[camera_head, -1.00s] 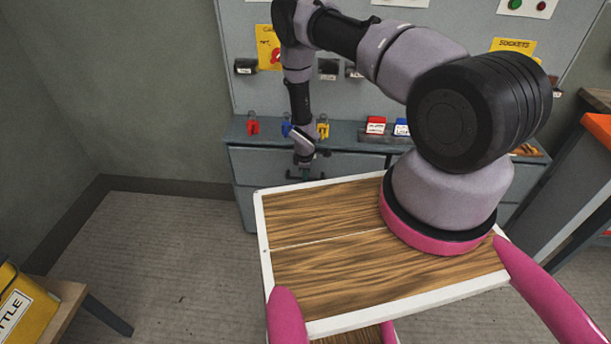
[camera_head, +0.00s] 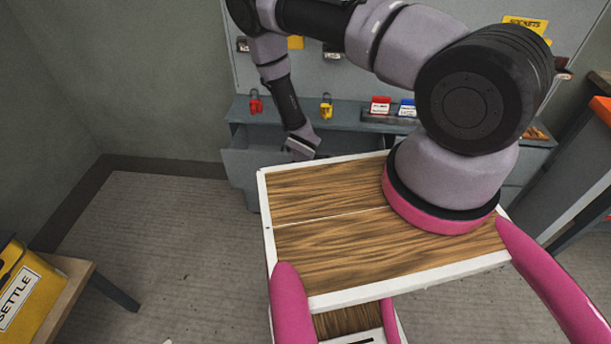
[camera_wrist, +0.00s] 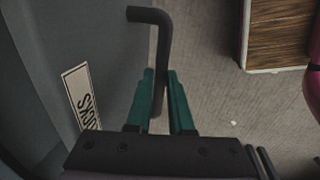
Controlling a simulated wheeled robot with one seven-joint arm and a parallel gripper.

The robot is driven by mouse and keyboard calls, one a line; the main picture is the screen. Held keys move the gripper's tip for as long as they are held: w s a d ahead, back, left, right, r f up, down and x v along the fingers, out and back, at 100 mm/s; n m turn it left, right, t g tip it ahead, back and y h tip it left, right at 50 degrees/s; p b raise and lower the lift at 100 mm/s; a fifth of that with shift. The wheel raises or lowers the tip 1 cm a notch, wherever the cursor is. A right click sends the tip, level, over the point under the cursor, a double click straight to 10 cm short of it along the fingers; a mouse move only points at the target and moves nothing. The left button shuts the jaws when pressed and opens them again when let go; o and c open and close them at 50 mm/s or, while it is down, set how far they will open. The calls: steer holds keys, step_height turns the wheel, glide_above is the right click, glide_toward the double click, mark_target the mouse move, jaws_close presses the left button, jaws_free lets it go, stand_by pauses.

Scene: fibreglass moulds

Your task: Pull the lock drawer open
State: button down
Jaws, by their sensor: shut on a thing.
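The lock drawer (camera_head: 240,178) is a grey drawer at the left of the bench, standing out from the cabinet in the head view. In the wrist view its grey front (camera_wrist: 75,35) fills the left side, with a cream label (camera_wrist: 80,97) reading partly "OCKS". Its black bar handle (camera_wrist: 150,15) runs between the green fingers of my gripper (camera_wrist: 160,76), which is shut on it. In the head view my wrist reaches down to the drawer; the fingers and handle are hidden there behind my wrist and the wooden top.
On the bench (camera_head: 345,113) stand a red padlock (camera_head: 255,103), a yellow padlock (camera_head: 326,107), and red (camera_head: 380,106) and blue (camera_head: 407,108) boxes. A yellow case (camera_head: 28,290) sits on a stand at lower left. The floor (camera_head: 165,240) left of the drawer is clear.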

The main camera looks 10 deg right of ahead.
steer(key=shift+s+a, duration=0.15)
steer(key=shift+s, duration=0.25)
steer(key=c, duration=0.8)
jaws_free()
steer(key=shift+r, duration=0.1)
step_height(320, 180, up, 10)
steer(key=s, duration=0.2)
steer(key=shift+a+r, duration=0.2)
steer(key=shift+a, duration=0.1)
